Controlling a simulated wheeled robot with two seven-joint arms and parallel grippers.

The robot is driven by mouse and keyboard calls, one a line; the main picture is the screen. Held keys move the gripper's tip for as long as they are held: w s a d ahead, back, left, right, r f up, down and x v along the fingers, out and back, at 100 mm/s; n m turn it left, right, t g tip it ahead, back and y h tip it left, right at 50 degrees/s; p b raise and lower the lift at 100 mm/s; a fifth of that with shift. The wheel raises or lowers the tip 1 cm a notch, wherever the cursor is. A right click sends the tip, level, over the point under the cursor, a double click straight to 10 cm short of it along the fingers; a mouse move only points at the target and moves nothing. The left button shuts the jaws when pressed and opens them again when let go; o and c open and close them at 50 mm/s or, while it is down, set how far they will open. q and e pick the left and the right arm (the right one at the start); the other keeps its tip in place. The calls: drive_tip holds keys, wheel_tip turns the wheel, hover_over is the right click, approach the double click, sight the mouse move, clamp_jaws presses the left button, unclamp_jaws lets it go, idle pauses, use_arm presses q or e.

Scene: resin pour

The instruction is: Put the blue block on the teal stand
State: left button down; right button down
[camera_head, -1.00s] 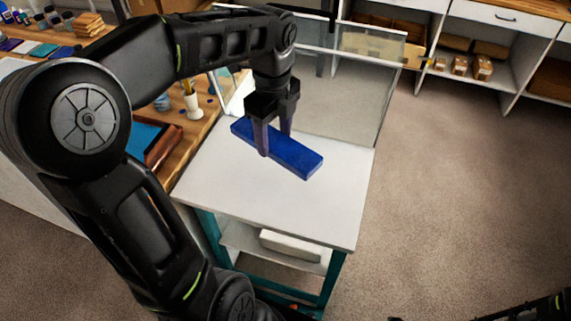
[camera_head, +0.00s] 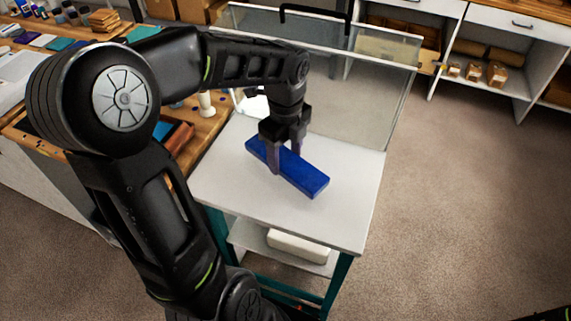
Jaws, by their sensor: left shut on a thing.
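The blue block (camera_head: 303,178) is a long flat bar over the white top (camera_head: 240,190) of the stand, lying slantwise. The stand has teal legs (camera_head: 340,285) and a lower shelf. My left gripper (camera_head: 282,163) points down and is shut across the block near its middle, with one finger on the near side. The far finger is partly hidden. The block looks level and very close to the top; I cannot tell whether it touches. My right gripper is out of view.
A clear upright panel (camera_head: 350,90) stands along the back of the stand. A pale box (camera_head: 298,246) lies on the lower shelf. A wooden workbench (camera_head: 215,110) with a white bottle is to the left. Open floor (camera_head: 470,210) lies to the right.

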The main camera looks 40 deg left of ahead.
sight(285, 159)
use_arm(q)
drive_tip(key=shift+f, duration=1.8)
drive_tip(key=shift+f, duration=0.15)
drive_tip(key=shift+c, duration=2.4)
unclamp_jaws()
wheel_tip(285, 159, up, 12)
drive_tip(key=shift+r, duration=0.15)
